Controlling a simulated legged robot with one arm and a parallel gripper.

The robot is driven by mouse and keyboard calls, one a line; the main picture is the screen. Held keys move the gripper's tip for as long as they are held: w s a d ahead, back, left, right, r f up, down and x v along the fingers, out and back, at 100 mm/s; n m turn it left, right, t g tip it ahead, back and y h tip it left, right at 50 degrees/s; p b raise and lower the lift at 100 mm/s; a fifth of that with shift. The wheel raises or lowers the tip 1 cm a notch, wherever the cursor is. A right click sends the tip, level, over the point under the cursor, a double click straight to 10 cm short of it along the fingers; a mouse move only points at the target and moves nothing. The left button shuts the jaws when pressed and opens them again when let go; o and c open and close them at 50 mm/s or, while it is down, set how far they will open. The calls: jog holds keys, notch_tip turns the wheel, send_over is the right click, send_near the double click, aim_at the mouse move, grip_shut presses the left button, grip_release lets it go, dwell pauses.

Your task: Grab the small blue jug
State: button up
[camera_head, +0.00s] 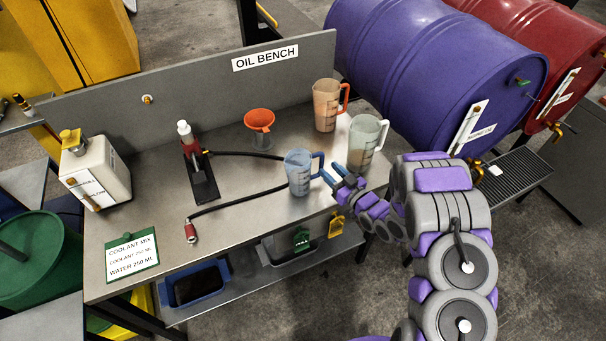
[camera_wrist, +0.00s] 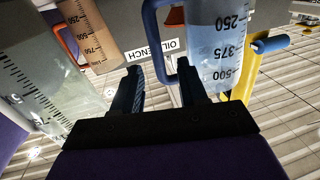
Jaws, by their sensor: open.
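The small blue jug (camera_head: 298,175) stands upright on the bench near its front right edge, its blue handle facing right toward my gripper. In the wrist view the jug (camera_wrist: 218,45) shows measuring marks, and its handle (camera_wrist: 150,30) shows ahead of the gap between my fingers. My gripper (camera_head: 333,175) is open, with its fingertips close to the handle in the head view. In the wrist view the gripper (camera_wrist: 161,80) has its right finger overlapping the jug's edge. I cannot tell whether it touches.
A clear jug (camera_head: 365,142) stands close behind my gripper, and an orange-handled jug (camera_head: 326,105) is further back. An orange funnel (camera_head: 259,121), a black hose (camera_head: 235,199) and a white canister (camera_head: 95,172) are on the bench (camera_head: 250,225). A purple drum (camera_head: 430,65) lies at the right.

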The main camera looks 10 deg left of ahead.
aim_at(323, 163)
jog(key=shift+b+x, duration=0.65)
jog(key=shift+x, duration=2.3)
jog(key=shift+d, duration=0.1)
grip_shut()
